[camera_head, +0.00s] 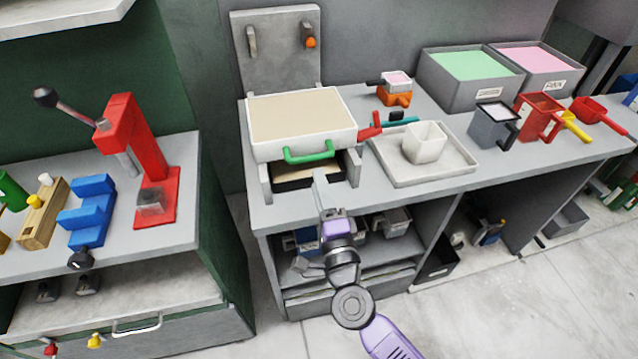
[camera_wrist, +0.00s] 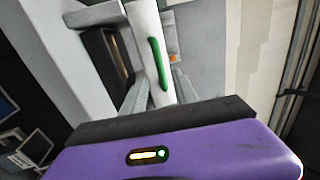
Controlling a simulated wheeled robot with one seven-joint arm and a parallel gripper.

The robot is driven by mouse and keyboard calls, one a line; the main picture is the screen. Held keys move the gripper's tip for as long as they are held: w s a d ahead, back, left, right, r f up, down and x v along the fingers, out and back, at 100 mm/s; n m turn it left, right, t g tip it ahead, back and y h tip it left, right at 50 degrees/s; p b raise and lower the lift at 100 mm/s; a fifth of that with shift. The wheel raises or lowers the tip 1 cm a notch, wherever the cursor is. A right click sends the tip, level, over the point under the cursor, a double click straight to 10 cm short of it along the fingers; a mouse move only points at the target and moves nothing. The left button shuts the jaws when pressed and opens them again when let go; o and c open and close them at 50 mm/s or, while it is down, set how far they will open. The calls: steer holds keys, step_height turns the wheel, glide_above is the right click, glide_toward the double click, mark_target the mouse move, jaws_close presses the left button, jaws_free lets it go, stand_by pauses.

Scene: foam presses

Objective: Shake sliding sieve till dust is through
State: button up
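The sliding sieve (camera_head: 302,123) is a white-framed box with a beige top surface, resting on a grey stand on the bench. Its green handle (camera_head: 309,153) is on the front side. In the wrist view the sieve's white front (camera_wrist: 147,30) and green handle (camera_wrist: 158,70) lie ahead of the fingers. My gripper (camera_head: 320,180) is just below and in front of the handle. Its two fingers show apart in the wrist view (camera_wrist: 160,95), with nothing held between them. A dark tray with beige content (camera_head: 305,178) sits under the sieve, partly hidden by my gripper.
A grey upright panel (camera_head: 275,40) stands behind the sieve. To the right are a white tray (camera_head: 440,172) with a white cup (camera_head: 424,142), a small orange-based container (camera_head: 397,92), and green and pink bins (camera_head: 474,65). A red press (camera_head: 135,135) stands on the left bench.

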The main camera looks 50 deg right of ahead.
mark_target(311, 158)
steer(key=shift+f, duration=0.1)
